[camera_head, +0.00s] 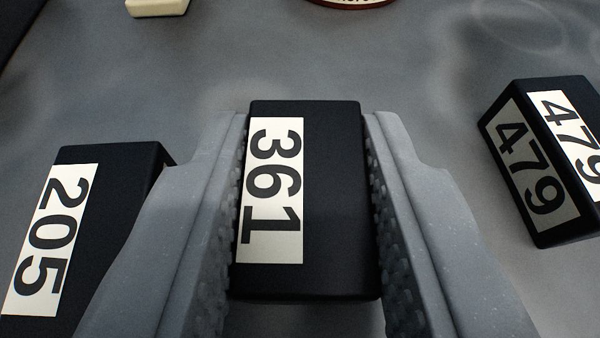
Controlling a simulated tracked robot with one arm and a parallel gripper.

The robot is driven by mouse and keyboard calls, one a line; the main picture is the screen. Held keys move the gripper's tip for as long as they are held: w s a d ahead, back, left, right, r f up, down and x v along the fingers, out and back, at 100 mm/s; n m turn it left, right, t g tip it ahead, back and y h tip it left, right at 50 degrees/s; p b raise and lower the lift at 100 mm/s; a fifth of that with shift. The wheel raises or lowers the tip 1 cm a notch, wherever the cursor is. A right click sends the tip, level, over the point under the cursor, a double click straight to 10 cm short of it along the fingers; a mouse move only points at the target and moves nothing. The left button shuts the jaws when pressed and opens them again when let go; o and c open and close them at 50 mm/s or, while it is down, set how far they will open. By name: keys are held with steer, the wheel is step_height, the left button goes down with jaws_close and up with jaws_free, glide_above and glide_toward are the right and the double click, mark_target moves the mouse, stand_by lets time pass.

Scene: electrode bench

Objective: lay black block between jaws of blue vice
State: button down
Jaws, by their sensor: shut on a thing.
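A black block (335,200) with a white label reading 361 is between the two grey fingers of my gripper (308,190). The fingers are shut on its left and right sides. Two more black blocks are in view: one labelled 205 (100,185) at the lower left, partly hidden by my left finger, and one labelled 479 (560,160) at the right, apart from my right finger. I cannot tell whether the held block is lifted or touches the surface. The blue vice is not in view.
The grey bench top (250,60) is mostly clear beyond the held block. A cream object (157,7) is cut off at the top left. A round dark red and cream item (350,3) is cut off at the top middle.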

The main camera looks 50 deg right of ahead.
steer(key=c, duration=1.1)
jaws_free()
steer(key=shift+f, duration=0.1)
steer(key=shift+f+b, duration=0.1)
steer(key=shift+b, duration=0.55)
steer(key=v, duration=0.4)
steer(key=p+v, duration=0.1)
steer(key=v, duration=0.4)
steer(key=p+v, duration=0.1)
steer(key=v, duration=0.4)
steer(key=shift+d+r, duration=0.2)
steer(key=shift+r, duration=0.05)
